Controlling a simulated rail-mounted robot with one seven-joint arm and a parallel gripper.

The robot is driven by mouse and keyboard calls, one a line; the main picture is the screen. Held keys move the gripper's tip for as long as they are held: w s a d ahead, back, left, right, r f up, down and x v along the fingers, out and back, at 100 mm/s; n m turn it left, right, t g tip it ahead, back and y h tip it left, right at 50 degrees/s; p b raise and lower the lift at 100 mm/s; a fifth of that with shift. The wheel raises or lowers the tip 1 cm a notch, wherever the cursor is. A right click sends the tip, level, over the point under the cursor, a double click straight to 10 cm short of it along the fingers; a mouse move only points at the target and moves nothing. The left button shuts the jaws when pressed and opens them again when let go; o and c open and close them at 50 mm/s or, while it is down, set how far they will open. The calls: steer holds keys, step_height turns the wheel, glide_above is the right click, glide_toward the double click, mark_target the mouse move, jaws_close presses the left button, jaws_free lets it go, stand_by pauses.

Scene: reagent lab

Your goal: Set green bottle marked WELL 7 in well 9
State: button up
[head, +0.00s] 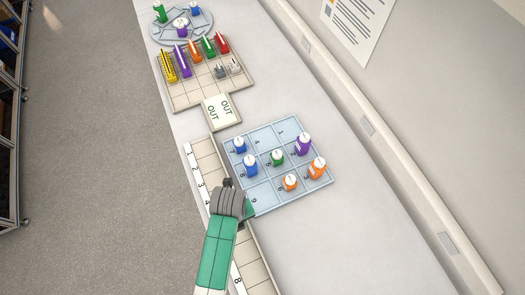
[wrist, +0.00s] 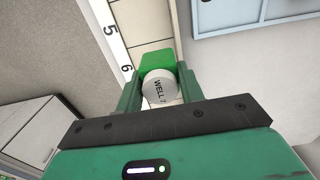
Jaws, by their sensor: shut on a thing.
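The green bottle marked WELL 7 (wrist: 157,64) is between the fingers of my gripper (wrist: 158,92) in the wrist view, its white cap toward the camera. My gripper (head: 240,206) is shut on it, over the numbered strip (head: 203,160) beside the blue tray. In the head view my gripper mostly hides the bottle. The blue tray (head: 231,136) has a grid of wells. Well 9 (head: 265,195), at its near left corner, looks empty. The tray's edge also shows at the top right of the wrist view (wrist: 215,27).
In the tray stand two blue bottles (head: 250,168), a green bottle (head: 277,159), a purple bottle (head: 303,147) and two orange bottles (head: 316,171). Farther back are an OUT plate (head: 215,123), a rack (head: 183,99) of coloured items and a round holder (head: 158,33). Bare counter (head: 330,225) lies right of the tray.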

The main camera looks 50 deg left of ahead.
steer(key=w+a, duration=0.1)
steer(key=w, duration=0.3)
steer(key=w+a, duration=0.1)
steer(key=w, duration=0.3)
steer(key=w+f, duration=0.1)
steer(key=w, duration=0.3)
steer(key=shift+a, duration=0.4)
steer(key=shift+w+f+b, duration=0.15)
steer(key=shift+w+f, duration=0.05)
steer(key=shift+f, duration=0.7)
steer(key=shift+w+f+b, duration=0.15)
steer(key=shift+f, duration=0.75)
steer(key=shift+f, duration=0.25)
steer(key=o, duration=1)
steer(key=shift+r, duration=0.15)
step_height(320, 180, up, 12)
steer(key=shift+r+p, duration=0.1)
steer(key=shift+p, duration=0.35)
